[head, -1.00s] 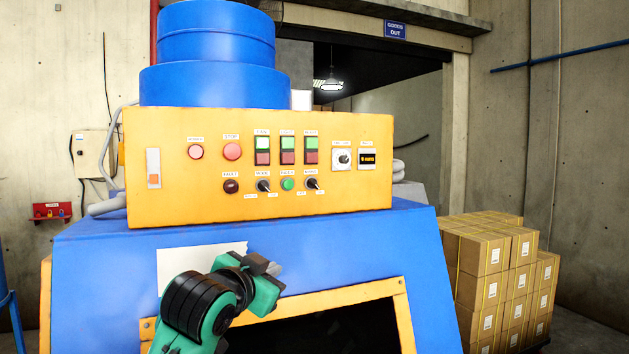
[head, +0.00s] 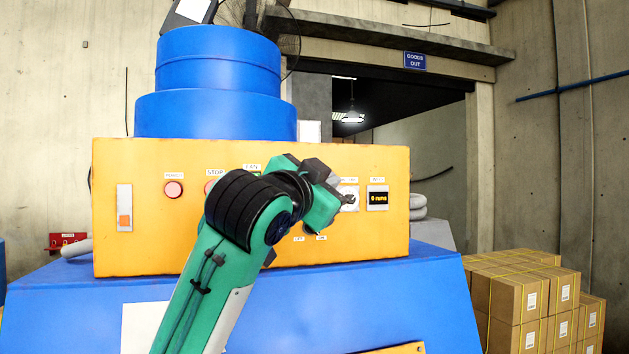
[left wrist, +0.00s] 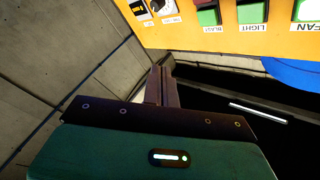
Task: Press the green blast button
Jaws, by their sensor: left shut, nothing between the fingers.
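The yellow control panel (head: 140,200) spans the front of the blue machine. In the head view my left arm and gripper (head: 343,198) cover the blast, light and most fan buttons. The left wrist view, turned upside down, shows the green blast button (left wrist: 208,17) with its BLAST label at the top. The green light button (left wrist: 252,13) and green fan button (left wrist: 306,10) are to its right there. My left gripper (left wrist: 161,85) is shut and empty. In the head view its tips overlap the panel near the rotary switch; the wrist view shows them apart from the blast button. My right gripper is not in view.
A small display (head: 377,198) is right of my gripper. Stacked cartons (head: 530,300) stand right of the machine. A blue drum (head: 217,90) rises behind the panel.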

